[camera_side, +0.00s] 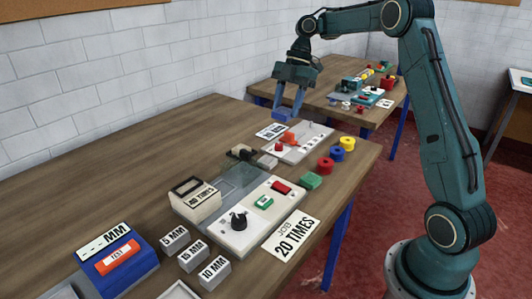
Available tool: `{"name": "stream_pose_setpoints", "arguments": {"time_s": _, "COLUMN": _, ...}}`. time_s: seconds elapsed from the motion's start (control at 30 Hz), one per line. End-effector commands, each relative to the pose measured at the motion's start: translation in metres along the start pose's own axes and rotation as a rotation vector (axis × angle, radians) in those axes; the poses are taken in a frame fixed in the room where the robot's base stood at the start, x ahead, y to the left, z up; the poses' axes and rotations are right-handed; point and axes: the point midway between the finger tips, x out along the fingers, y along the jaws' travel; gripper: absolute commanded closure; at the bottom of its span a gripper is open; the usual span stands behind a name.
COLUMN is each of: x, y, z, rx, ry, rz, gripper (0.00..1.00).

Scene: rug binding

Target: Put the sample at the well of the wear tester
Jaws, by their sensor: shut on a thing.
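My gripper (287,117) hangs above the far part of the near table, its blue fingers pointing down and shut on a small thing. What it holds is too small to make out, so I cannot tell whether it is the sample. What looks like the wear tester (232,236) is a pale unit with a black knob, a green switch, a red switch and a "40 TIMES" counter (196,200). A clear panel (228,180) stands at its back. I cannot make out its well. My gripper is above and behind this unit, apart from it.
A second pale panel (310,146) with red and orange parts lies below my gripper. A "JOB 20 TIMES" card (291,236), marked blocks (193,256) and a blue gauge (118,262) are nearer.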

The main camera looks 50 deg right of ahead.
Motion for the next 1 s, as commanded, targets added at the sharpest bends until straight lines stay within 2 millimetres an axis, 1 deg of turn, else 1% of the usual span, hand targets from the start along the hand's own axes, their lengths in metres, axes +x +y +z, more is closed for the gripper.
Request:
{"name": "stream_pose_setpoints", "arguments": {"time_s": 0.17, "x": 0.024, "y": 0.019, "z": -0.022, "rx": -0.004, "ry": 0.001, "rz": -0.004, "gripper": 0.77}}
{"name": "stream_pose_setpoints", "arguments": {"time_s": 0.27, "x": 0.045, "y": 0.033, "z": -0.040, "rx": -0.005, "ry": 0.001, "rz": -0.006, "gripper": 0.77}}
{"name": "stream_pose_setpoints", "arguments": {"time_s": 0.5, "x": 0.103, "y": 0.064, "z": -0.084, "rx": -0.007, "ry": -0.001, "rz": -0.006, "gripper": 0.77}}
{"name": "stream_pose_setpoints", "arguments": {"time_s": 0.6, "x": 0.123, "y": 0.072, "z": -0.099, "rx": -0.008, "ry": -0.002, "rz": -0.006, "gripper": 0.77}}
{"name": "stream_pose_setpoints", "arguments": {"time_s": 0.7, "x": 0.140, "y": 0.077, "z": -0.109, "rx": -0.009, "ry": -0.002, "rz": -0.006, "gripper": 0.77}}
{"name": "stream_pose_setpoints", "arguments": {"time_s": 0.83, "x": 0.152, "y": 0.081, "z": -0.117, "rx": -0.010, "ry": -0.002, "rz": -0.006, "gripper": 0.77}}
{"name": "stream_pose_setpoints", "arguments": {"time_s": 1.0, "x": 0.155, "y": 0.082, "z": -0.119, "rx": -0.010, "ry": -0.003, "rz": -0.004, "gripper": 0.77}}
